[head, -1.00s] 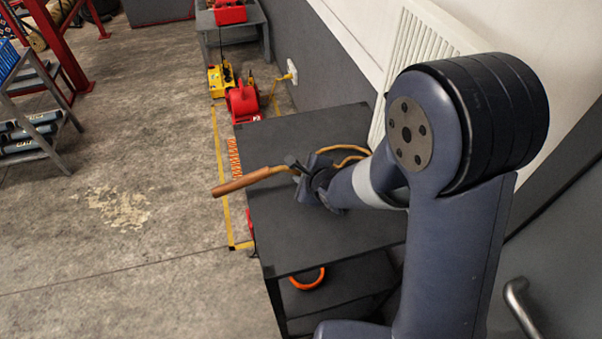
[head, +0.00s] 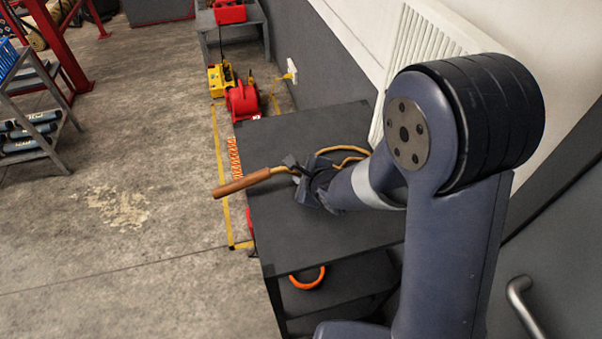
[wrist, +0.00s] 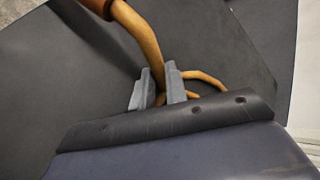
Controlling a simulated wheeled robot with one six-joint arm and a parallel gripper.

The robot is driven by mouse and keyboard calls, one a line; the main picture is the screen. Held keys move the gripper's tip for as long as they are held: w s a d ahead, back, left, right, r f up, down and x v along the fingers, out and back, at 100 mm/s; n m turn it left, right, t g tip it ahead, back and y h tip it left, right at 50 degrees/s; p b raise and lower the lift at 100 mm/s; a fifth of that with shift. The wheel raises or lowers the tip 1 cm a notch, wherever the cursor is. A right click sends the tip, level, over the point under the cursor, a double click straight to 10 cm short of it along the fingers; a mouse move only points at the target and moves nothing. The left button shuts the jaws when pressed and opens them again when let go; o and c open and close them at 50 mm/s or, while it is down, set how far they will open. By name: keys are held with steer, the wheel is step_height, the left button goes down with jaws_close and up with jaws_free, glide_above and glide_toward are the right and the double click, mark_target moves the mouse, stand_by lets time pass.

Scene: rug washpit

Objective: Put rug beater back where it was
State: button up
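The rug beater has a brown wooden handle (head: 241,183) and a looped tan cane head (head: 343,151). It lies across the dark table (head: 330,235), its handle sticking out past the left edge. My gripper (head: 294,169) is low over the table at the cane neck, just behind the handle. In the wrist view my gripper (wrist: 160,88) shows two grey fingers standing apart, with the cane (wrist: 143,35) running down to and between them. The fingers look open around it; contact is hard to tell. Part of the cane loops is hidden by my gripper and arm.
An orange ring (head: 307,279) lies on the table's lower shelf. A red machine (head: 242,101) and a yellow box (head: 217,80) stand on the floor beyond the table. A radiator (head: 418,50) is on the wall at right.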

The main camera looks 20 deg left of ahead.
steer(key=o, duration=0.5)
steer(key=shift+d, duration=0.1)
steer(key=shift+o, duration=0.2)
steer(key=shift+f, duration=0.1)
steer(key=shift+s+f, duration=0.15)
steer(key=shift+s, duration=0.05)
steer(key=v, duration=0.3)
steer(key=p+v, duration=0.1)
steer(key=v, duration=0.2)
steer(key=p+v, duration=0.1)
steer(key=v, duration=0.2)
steer(key=shift+w+d+r, duration=0.1)
steer(key=shift+r, duration=0.45)
steer(key=shift+s+d+r, duration=0.35)
steer(key=shift+b+x, duration=0.9)
steer(key=shift+x, duration=3.85)
steer(key=shift+s, duration=0.1)
